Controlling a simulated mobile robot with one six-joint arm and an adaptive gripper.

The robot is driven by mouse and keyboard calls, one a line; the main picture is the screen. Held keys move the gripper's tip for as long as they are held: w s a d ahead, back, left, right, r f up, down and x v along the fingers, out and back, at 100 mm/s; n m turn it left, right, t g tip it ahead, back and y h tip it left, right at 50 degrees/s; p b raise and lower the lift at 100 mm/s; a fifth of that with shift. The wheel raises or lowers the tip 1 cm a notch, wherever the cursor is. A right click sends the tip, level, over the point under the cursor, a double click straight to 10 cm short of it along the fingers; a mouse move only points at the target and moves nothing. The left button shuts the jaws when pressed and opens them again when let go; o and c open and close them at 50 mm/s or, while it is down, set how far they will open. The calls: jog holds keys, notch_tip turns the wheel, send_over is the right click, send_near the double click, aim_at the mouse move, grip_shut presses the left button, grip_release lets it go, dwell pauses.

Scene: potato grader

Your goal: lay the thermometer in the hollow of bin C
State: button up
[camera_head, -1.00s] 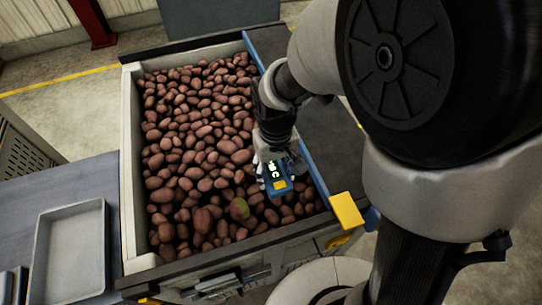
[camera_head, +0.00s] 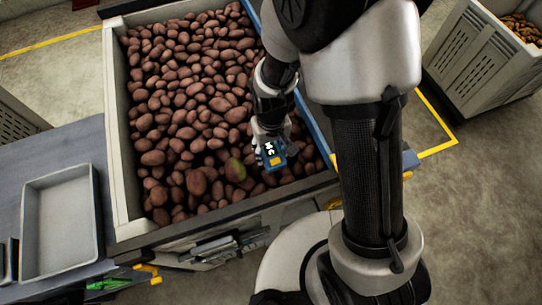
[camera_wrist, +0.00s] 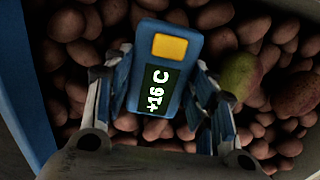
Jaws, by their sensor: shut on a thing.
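The thermometer (camera_head: 275,153) is a blue block with a lit display and a yellow button. In the wrist view the thermometer (camera_wrist: 154,62) reads "+16 C". My gripper (camera_head: 268,146) is shut on it, with one finger on each side; in the wrist view the gripper (camera_wrist: 154,88) grips it with the display facing the camera. It is held over the right front part of the potato-filled hopper (camera_head: 119,140). I cannot tell its exact height above the potatoes. No letter C marking a bin is readable in these frames.
A slatted crate (camera_head: 476,58) with potatoes stands at the upper right, apart from the hopper. An empty grey tray (camera_head: 60,225) lies on the table at left. A greenish potato (camera_head: 235,170) lies near the gripper. Open floor (camera_head: 480,215) is at right.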

aim_at(271, 156)
jog(key=shift+f+b, duration=0.65)
jog(key=shift+f, duration=1.45)
jog(key=shift+f, duration=0.15)
jog(key=o, duration=1.1)
